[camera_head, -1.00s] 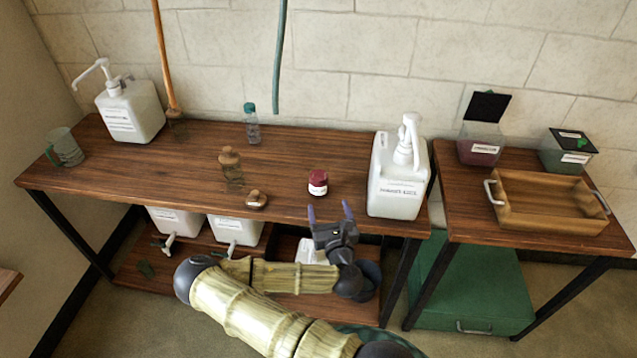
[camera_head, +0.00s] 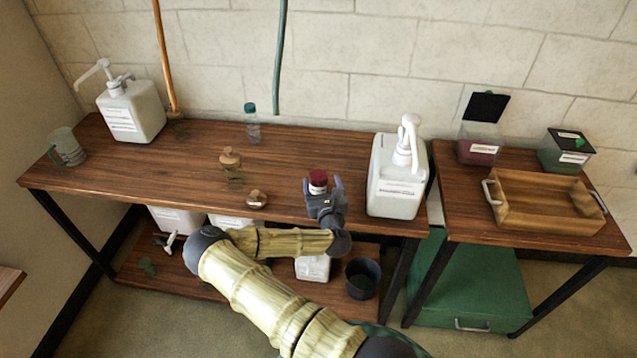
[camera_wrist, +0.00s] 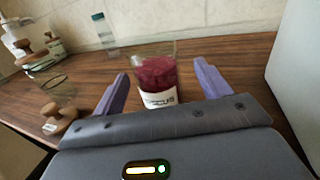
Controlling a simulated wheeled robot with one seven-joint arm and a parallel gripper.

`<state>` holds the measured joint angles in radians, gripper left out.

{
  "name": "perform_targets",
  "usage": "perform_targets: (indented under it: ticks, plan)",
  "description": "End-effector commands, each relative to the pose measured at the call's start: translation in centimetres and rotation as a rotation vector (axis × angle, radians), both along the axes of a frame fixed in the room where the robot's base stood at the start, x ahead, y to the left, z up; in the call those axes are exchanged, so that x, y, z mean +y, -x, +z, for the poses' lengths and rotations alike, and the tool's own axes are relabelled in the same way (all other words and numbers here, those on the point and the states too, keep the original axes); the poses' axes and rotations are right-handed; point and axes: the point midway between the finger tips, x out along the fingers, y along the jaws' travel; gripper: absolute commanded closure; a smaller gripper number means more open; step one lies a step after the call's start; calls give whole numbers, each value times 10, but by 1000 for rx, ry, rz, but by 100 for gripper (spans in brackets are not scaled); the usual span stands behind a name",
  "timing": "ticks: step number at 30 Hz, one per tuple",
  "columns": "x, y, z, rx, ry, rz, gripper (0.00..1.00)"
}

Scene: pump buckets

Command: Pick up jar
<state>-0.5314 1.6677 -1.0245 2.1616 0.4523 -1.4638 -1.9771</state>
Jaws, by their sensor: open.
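The jar (camera_head: 318,180) is small, with dark red contents and a white label, and stands upright on the wooden table (camera_head: 285,160) near its front edge. In the wrist view the jar (camera_wrist: 157,82) looks clear-walled and sits between the two purple fingers. My gripper (camera_head: 322,184) is open, with one finger on each side of the jar. In the wrist view gaps show between the jar and both fingers of my gripper (camera_wrist: 160,90). In the head view the jar's lower part is hidden by my gripper.
A white pump bucket (camera_head: 396,180) stands close on the right. A teal-capped bottle (camera_head: 252,125) is farther back. A wooden tray (camera_head: 550,215) lies on the right table.

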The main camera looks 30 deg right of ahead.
Motion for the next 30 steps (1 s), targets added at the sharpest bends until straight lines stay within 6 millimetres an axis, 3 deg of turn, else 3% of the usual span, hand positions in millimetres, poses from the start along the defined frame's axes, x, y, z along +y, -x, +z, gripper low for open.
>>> perform_targets:
  ticks: [15,30]
  plan:
    - [-9,-49,-12,-1,-1,0,24]
    - [-9,-51,-13,0,-1,0,24]
